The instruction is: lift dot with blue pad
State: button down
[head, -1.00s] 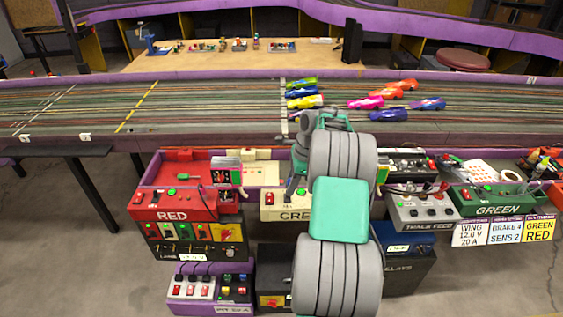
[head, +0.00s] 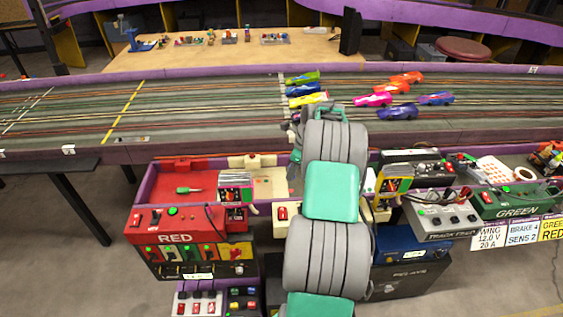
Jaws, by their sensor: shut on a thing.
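My gripper (head: 297,150) is mostly hidden behind my own thick grey and green arm, above the purple-edged shelf in front of the track. I cannot make out the dot or the blue pad in this view.
The slot track (head: 200,110) with several cars (head: 373,100) lies beyond. A green box (head: 510,203) stands right.

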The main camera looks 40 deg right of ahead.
aim_at(289, 190)
jog(key=shift+w+f, duration=0.1)
jog(key=shift+w, duration=0.15)
jog(key=shift+s+f+b, duration=0.15)
jog(key=shift+f+b, duration=0.3)
jog(key=shift+b, duration=0.4)
notch_tip(289, 190, down, 5)
jog(key=b, duration=0.6)
jog(key=shift+r+b, duration=0.1)
jog(key=shift+b, duration=0.2)
jog(key=shift+f, duration=0.45)
jog(key=shift+s+f+p, duration=0.1)
jog(key=shift+f+p, duration=0.1)
jog(key=shift+p, duration=0.45)
dwell(1.6)
notch_tip(289, 190, up, 7)
jog(key=p, duration=0.8)
jog(key=shift+r, duration=0.1)
